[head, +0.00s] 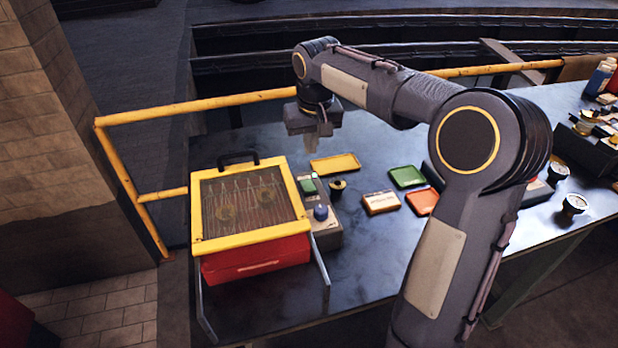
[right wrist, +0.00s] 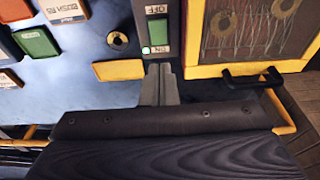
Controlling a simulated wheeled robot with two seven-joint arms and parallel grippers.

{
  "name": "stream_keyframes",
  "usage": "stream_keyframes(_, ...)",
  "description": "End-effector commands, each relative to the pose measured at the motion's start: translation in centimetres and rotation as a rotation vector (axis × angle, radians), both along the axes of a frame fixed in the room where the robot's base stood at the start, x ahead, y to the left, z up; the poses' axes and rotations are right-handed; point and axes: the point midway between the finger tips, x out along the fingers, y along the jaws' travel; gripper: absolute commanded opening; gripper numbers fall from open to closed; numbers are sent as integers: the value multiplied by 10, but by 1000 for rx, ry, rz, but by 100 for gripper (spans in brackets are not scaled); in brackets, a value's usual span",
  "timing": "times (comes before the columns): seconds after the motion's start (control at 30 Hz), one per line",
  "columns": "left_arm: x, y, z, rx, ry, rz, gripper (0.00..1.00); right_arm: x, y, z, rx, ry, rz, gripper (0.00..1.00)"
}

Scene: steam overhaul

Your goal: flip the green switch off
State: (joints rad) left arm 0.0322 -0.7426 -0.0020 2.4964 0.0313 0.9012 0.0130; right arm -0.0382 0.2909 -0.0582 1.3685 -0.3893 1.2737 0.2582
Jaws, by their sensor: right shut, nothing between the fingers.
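The green switch (head: 308,187) sits on a grey box (head: 327,236) at the right side of the yellow-framed case. In the right wrist view the green rocker (right wrist: 158,32) lies between the labels OFF and ON, with a small lit spot (right wrist: 146,50) beside ON. My right gripper (head: 325,145) is shut and empty, pointing down above the table, behind the switch in the head view. In the right wrist view its fingertips (right wrist: 159,68) are just short of the ON end of the switch; I cannot tell whether they touch the box. My left gripper is out of view.
The yellow-framed mesh case (head: 292,180) with a black handle (head: 238,158) stands left of the switch. A blue knob (head: 321,212) is on the same box. A yellow rail (head: 230,100) runs behind.

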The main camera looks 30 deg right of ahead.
Motion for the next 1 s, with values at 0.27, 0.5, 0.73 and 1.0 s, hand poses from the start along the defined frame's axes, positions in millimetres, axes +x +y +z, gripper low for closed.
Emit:
stream_keyframes(0.27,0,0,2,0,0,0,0,12,-4,-61,-1,6,0,0)
stream_keyframes(0.5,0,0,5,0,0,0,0,10,-3,-98,0,4,-1,0)
stream_keyframes(0.73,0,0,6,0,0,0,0,9,-2,-112,0,1,-1,0)
stream_keyframes(1.0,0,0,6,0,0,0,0,8,-2,-113,0,0,-1,0)
